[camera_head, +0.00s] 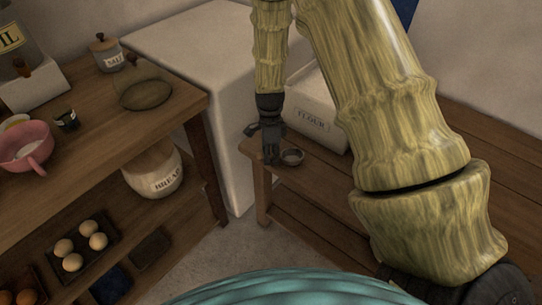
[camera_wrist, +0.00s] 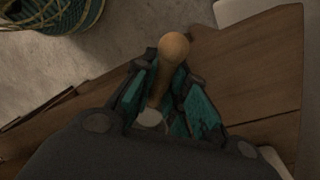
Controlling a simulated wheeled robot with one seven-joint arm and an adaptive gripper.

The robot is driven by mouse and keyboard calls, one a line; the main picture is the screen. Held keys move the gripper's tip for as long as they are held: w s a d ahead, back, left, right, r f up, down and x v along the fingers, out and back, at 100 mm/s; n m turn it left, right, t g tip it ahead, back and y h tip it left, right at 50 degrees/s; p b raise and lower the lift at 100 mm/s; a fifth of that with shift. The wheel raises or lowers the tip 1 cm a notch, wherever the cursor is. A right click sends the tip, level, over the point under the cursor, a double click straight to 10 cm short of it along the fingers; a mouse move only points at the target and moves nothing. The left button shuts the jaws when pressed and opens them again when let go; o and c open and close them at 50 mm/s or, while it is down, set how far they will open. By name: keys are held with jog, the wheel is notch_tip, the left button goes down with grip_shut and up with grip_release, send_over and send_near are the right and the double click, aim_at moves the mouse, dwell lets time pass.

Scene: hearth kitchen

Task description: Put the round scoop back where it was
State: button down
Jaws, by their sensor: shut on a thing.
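The round scoop shows in the head view as a small round cup (camera_head: 292,157) just right of my gripper (camera_head: 270,143), over the left end of the wooden bench. In the wrist view its pale wooden handle (camera_wrist: 173,48), with a rounded end, sits between the fingers of my gripper (camera_wrist: 165,88). The fingers are shut on the handle. A whitish part shows below the handle between the fingers; most of the cup is hidden there. I cannot tell whether the scoop touches the bench.
A white flour bin (camera_head: 315,118) stands on the bench (camera_head: 310,184) close behind the scoop. A large white block (camera_head: 200,65) is to the left. A wooden shelf unit (camera_head: 185,103) holds a bread crock (camera_head: 153,172), a pink cup (camera_head: 25,146) and eggs. The bench front is clear.

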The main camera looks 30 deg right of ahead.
dwell(0.3)
jog(key=c, duration=1.4)
grip_release()
jog(key=shift+f, duration=0.15)
jog(key=shift+c, duration=0.2)
notch_tip(320, 180, up, 12)
jog(key=w, duration=0.1)
jog(key=shift+w+d+p, duration=0.35)
jog(key=shift+d, duration=0.05)
